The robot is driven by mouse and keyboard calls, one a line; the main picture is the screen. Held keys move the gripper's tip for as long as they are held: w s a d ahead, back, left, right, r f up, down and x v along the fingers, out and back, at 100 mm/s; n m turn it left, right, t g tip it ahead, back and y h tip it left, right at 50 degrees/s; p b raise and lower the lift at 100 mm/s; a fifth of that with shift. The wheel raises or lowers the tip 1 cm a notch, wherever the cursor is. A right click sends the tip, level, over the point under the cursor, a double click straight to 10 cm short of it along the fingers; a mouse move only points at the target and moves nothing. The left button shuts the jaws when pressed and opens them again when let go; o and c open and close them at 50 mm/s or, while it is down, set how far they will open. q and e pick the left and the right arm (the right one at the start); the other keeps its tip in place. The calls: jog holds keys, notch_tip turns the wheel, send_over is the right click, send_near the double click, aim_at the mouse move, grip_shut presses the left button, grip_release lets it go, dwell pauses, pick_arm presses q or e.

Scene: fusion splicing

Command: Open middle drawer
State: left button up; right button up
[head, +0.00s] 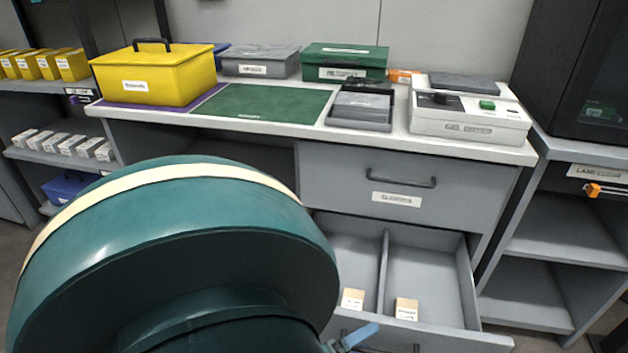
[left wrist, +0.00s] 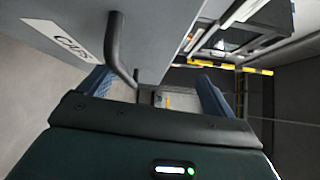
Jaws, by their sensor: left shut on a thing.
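The drawer (head: 455,330) below the closed top drawer stands pulled well out. A divider splits its inside into compartments, and small tan labelled pieces lie near its front. Its dark bar handle (left wrist: 120,52) shows in the left wrist view beside a white label on the grey front. My left gripper (left wrist: 153,90) has blue fingers on either side of this handle and is shut on it. In the head view only a blue fingertip (head: 357,337) shows at the drawer front; my teal arm hides the rest. My right gripper is in neither view.
The closed top drawer (head: 450,180) has a dark handle. The worktop above holds a yellow box (head: 160,80), a green mat (head: 262,105), a green case (head: 345,62) and a white device (head: 470,115). Open shelves (head: 560,230) stand at the right.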

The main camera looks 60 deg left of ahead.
pick_arm(q)
jog(key=shift+s+a+r, duration=0.15)
jog(key=shift+s, duration=1.9)
jog(key=shift+c, duration=0.3)
jog(key=shift+s, duration=0.9)
jog(key=shift+c, duration=1)
jog(key=shift+s, duration=0.3)
jog(key=c, duration=0.6)
jog(key=shift+s+d+f, duration=0.15)
jog(key=shift+s+f, duration=0.05)
jog(key=shift+s, duration=0.55)
jog(key=shift+s+d+f, duration=0.15)
jog(key=shift+s+f, duration=0.05)
jog(key=shift+s, duration=0.6)
jog(key=shift+s+d+f, duration=0.15)
jog(key=shift+s+f, duration=0.05)
jog(key=shift+s, duration=0.55)
